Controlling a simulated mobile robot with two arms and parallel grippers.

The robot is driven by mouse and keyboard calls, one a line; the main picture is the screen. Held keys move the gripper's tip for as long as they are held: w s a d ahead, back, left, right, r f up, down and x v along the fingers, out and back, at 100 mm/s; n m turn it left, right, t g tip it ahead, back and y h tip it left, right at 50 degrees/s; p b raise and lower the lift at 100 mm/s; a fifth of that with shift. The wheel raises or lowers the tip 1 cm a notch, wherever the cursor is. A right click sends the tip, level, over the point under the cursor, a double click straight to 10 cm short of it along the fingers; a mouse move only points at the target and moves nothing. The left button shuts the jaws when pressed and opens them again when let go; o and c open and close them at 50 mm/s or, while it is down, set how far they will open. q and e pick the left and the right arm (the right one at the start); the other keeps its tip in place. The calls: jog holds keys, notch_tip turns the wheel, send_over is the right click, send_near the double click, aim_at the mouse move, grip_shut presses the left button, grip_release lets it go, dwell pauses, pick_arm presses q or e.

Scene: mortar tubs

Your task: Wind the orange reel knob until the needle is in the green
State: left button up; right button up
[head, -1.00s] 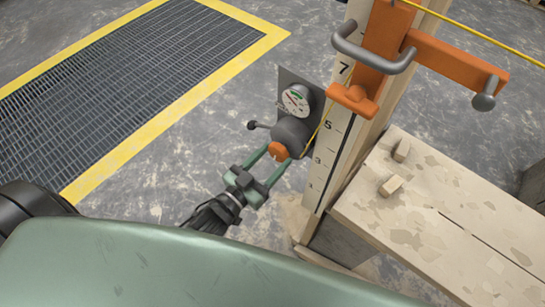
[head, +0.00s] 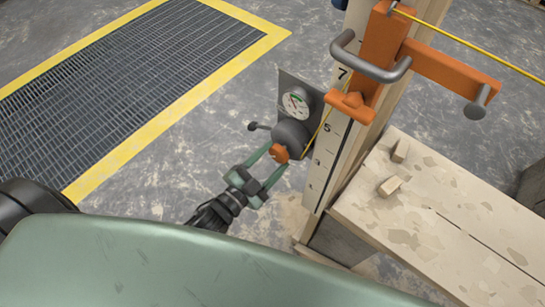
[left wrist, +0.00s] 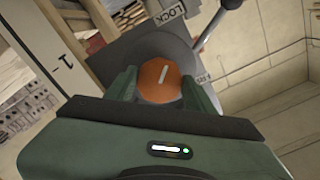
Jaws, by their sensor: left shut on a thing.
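The orange reel knob (head: 279,153) sits on the grey reel housing (head: 293,133), low on the post. My left gripper (head: 278,154) is shut on the knob, one green finger on each side. In the left wrist view, the knob (left wrist: 160,80) shows a pale slot-like mark, tilted slightly right of upright, between the fingers. The round gauge (head: 296,103) above the reel has a white face with a green band and a reddish needle. It is too small to tell surely where the needle points. My right gripper is not in view.
A yellow line (head: 318,131) runs from the reel up the numbered post (head: 333,140). An orange bracket (head: 378,60) with grey handles is on the post. A small lever (head: 256,126) sticks out left of the reel. A wooden bench (head: 440,215) stands right; a yellow-edged grate (head: 120,90) lies left.

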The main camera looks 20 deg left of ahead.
pick_arm(q)
jog(key=shift+m, duration=2)
jog(key=o, duration=1.4)
jog(key=shift+s, duration=0.1)
jog(key=b+v, duration=0.1)
jog(key=v, duration=0.6)
jog(key=shift+s+a, duration=0.15)
jog(key=shift+s, duration=0.15)
jog(key=shift+r, duration=0.1)
